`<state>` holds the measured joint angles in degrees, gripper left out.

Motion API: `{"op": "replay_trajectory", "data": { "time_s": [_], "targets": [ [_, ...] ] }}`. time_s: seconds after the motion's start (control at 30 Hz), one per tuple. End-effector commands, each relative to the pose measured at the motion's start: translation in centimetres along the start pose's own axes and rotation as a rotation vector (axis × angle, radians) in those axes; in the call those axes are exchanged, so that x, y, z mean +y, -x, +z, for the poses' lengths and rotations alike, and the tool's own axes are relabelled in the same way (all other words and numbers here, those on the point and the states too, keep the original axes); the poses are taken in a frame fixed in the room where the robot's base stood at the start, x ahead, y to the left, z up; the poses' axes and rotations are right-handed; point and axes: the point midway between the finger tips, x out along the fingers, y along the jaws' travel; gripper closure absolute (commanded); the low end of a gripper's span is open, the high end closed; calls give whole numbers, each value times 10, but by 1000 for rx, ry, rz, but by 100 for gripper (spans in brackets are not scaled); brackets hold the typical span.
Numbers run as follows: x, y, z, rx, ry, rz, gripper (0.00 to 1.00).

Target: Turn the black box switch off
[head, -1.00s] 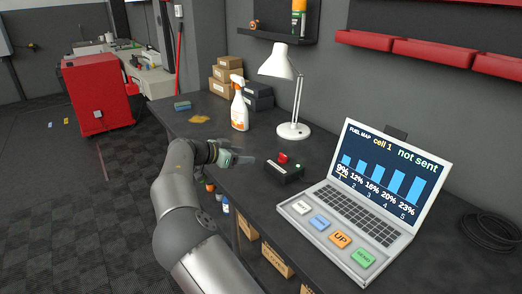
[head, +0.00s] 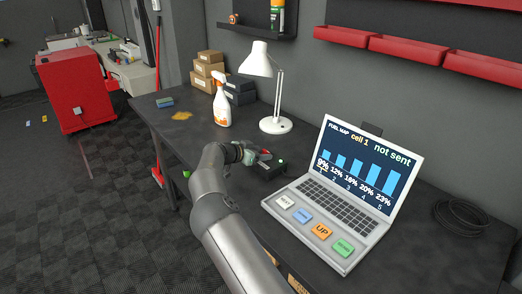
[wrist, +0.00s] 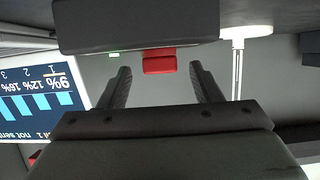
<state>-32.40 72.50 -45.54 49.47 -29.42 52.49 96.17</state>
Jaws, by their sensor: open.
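The black box (head: 268,172) sits on the dark workbench beside the laptop, with a lit green light on its top. My gripper (head: 252,158) is at the box's left side in the head view and partly hides it and its red switch. In the wrist view, which is upside down, the box (wrist: 140,25) fills the top and its red switch (wrist: 159,61) stands between my open fingertips (wrist: 158,72), with space on both sides. The green light (wrist: 114,54) shows beside the switch. I cannot tell whether the fingers touch the box.
The laptop (head: 345,185) stands right of the box, its screen reading "not sent". A white lamp (head: 275,124) and a spray bottle (head: 221,104) stand behind. Shelf boxes (head: 210,68) and a blue sponge (head: 165,102) are farther back. A coiled cable (head: 461,215) lies at right.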

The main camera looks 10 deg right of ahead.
Motion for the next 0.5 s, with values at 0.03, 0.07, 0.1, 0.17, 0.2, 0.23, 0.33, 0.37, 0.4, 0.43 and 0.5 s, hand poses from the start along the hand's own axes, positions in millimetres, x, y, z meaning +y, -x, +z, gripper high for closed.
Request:
{"op": "replay_trajectory", "data": {
  "time_s": [0.03,0.07,0.1,0.17,0.2,0.23,0.33,0.37,0.4,0.43,0.5],
  "targets": [
    [0,-4,-1,0,-1,0,42],
    [0,-5,-1,0,-1,-1,42],
    [0,-7,-1,0,-1,-1,42],
    [0,-8,0,0,0,-1,42],
    [0,-8,0,0,0,-1,42],
    [0,-8,0,0,0,-1,42],
    [0,-8,0,0,0,-1,42],
    [0,-8,0,0,0,-1,42],
    [0,-8,0,0,0,-1,45],
    [0,-8,0,0,0,-1,53],
    [0,-8,0,0,-1,-1,72]
  ]
}}
